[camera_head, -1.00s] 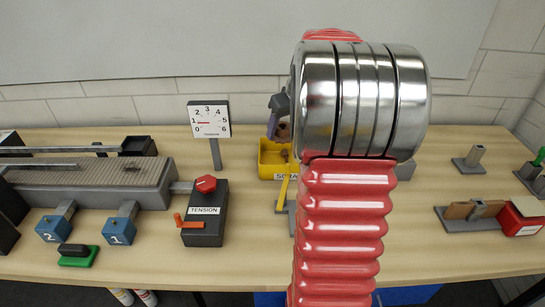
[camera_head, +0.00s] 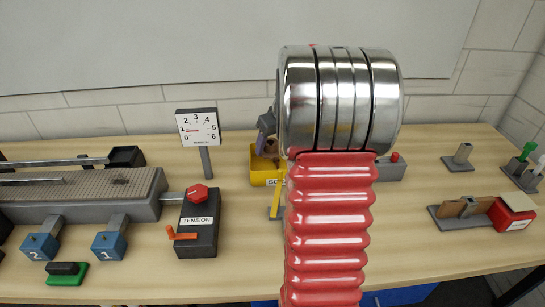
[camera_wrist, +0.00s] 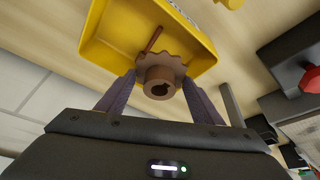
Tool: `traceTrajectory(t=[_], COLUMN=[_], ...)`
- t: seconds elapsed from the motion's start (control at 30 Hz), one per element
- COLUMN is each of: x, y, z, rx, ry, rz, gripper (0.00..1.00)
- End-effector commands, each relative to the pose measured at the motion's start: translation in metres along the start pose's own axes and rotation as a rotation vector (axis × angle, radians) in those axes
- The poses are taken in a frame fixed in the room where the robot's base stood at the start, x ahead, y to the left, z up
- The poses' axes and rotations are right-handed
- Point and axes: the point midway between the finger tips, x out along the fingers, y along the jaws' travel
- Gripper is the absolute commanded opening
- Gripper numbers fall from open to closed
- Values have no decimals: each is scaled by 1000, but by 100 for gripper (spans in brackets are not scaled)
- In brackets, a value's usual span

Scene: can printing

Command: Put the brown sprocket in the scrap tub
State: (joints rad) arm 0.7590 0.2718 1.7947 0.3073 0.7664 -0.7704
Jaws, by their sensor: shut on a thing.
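The brown sprocket (camera_wrist: 160,80) is toothed, with a hub and a bore. My gripper (camera_wrist: 160,90) is shut on it, one finger on each side, in the wrist view. The yellow scrap tub (camera_wrist: 95,42) is right behind the sprocket there, its open side facing the camera. A thin brown piece shows inside the tub. In the head view the tub (camera_head: 258,178) stands at the back of the table, partly hidden by my arm. The sprocket (camera_head: 271,147) shows at the tub's upper part beside a grey finger. I cannot tell whether it touches the tub.
A tension box (camera_head: 200,235) with a red knob stands left of the tub, with a dial gauge (camera_head: 198,127) behind. A conveyor (camera_head: 100,190) lies farther left. A grey post (camera_head: 459,155) and a red block (camera_head: 511,212) stand right.

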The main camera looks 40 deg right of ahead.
Motion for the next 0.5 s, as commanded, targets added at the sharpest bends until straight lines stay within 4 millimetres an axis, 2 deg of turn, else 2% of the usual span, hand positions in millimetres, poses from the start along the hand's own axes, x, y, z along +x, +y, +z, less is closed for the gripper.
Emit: traceTrajectory(t=[0.3, 0.5], x=[2, 22], y=[0, -1], z=[0, 9], rx=[-1, 0], ry=[1, -1], rz=[0, -2], gripper=[35, 35])
